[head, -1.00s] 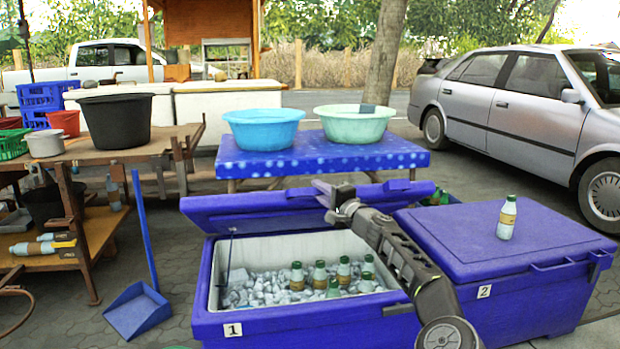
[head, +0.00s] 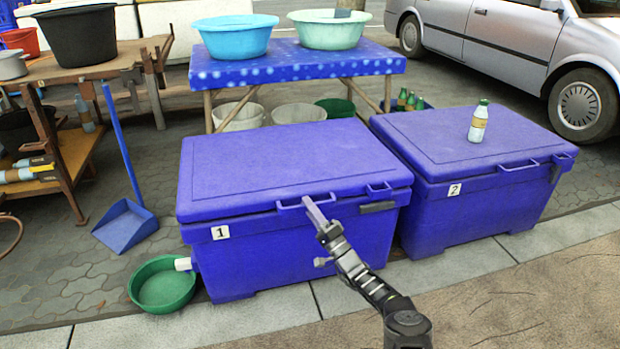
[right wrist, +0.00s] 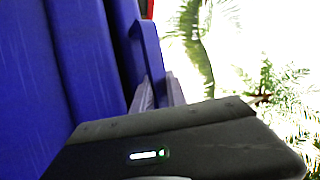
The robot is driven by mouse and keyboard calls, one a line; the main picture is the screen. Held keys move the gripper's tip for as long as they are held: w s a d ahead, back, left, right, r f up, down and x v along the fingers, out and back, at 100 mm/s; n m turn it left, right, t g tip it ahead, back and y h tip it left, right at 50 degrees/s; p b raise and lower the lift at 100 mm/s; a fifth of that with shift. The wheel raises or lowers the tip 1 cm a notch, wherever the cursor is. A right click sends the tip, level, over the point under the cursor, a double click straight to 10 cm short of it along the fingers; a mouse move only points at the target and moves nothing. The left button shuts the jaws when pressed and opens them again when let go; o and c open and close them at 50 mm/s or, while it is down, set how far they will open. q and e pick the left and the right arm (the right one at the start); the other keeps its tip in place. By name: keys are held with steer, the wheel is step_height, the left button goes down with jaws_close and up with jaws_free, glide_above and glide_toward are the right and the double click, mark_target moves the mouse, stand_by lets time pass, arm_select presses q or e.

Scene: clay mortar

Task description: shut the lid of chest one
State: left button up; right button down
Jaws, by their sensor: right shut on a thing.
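Chest one (head: 255,262) is a blue cool box with a white "1" label on its front. Its lid (head: 285,160) is down over the box and hides the inside; no clear gap shows along the front rim. My right gripper (head: 314,208) is at the lid's front handle (head: 290,207) and is shut on it. In the right wrist view the gripper fingers (right wrist: 158,92) meet the blue handle (right wrist: 147,50) beside the blue chest. My left gripper is not in view.
Chest two (head: 470,205) stands close on the right, lid down, with a bottle (head: 479,121) on top. A green basin (head: 163,285) sits on the ground at front left, near a blue dustpan (head: 125,226). A blue table (head: 300,65) with basins stands behind. Pavement in front is clear.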

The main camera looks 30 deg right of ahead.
steer(key=shift+a+f, duration=0.1)
steer(key=shift+f, duration=0.65)
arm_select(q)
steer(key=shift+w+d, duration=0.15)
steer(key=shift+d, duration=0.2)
arm_select(e)
steer(key=shift+s+f, duration=0.1)
steer(key=shift+f, duration=0.25)
steer(key=c, duration=1.6)
jaws_free()
steer(key=shift+f, duration=0.2)
steer(key=shift+o, duration=1.3)
steer(key=shift+r, duration=0.2)
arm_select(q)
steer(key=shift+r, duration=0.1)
arm_select(e)
steer(key=shift+s, duration=0.1)
